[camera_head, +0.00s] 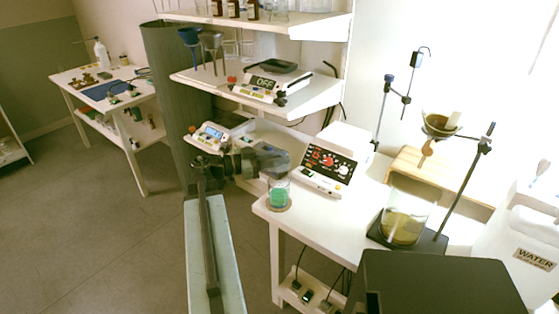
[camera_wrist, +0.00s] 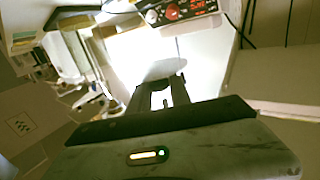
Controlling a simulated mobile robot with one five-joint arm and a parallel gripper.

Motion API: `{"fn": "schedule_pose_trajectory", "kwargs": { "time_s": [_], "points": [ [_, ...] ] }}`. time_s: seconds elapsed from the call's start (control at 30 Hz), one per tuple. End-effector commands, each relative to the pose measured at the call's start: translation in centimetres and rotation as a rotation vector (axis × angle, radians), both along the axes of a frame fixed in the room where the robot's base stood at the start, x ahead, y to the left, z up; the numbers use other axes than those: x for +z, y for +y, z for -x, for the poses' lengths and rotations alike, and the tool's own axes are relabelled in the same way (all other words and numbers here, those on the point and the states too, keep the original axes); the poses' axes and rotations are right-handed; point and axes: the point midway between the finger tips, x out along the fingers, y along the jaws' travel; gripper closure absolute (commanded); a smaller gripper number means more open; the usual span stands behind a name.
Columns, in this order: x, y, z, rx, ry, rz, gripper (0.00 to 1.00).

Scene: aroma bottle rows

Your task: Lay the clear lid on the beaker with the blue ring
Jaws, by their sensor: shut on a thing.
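My gripper (camera_head: 284,162) is at the right end of my arm, just above a small beaker (camera_head: 279,194) with green contents on a round brown coaster. The lid cannot be told apart in the head view. Whether it touches the beaker is not clear.
A white device with a red-lit panel (camera_head: 328,164) stands right of the beaker. A large glass vessel with yellow-brown liquid (camera_head: 402,228) stands on a dark stand base further right. Shelves with a scale (camera_head: 268,84) rise behind. The beaker is near the white bench's front left corner.

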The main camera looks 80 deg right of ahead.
Motion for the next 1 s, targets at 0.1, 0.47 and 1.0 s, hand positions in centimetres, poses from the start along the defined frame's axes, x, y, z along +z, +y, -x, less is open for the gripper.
{"fn": "schedule_pose_trajectory", "kwargs": {
  "time_s": [0.1, 0.47, 1.0],
  "points": [
    [-1.1, 0.0, 0.0, 0.000, 0.000, 0.000, 1.00],
    [-5.2, 0.0, 0.1, -0.001, 0.000, 0.000, 1.00],
    [-6.4, 0.0, 0.1, -0.002, 0.000, 0.000, 0.62]
  ]
}}
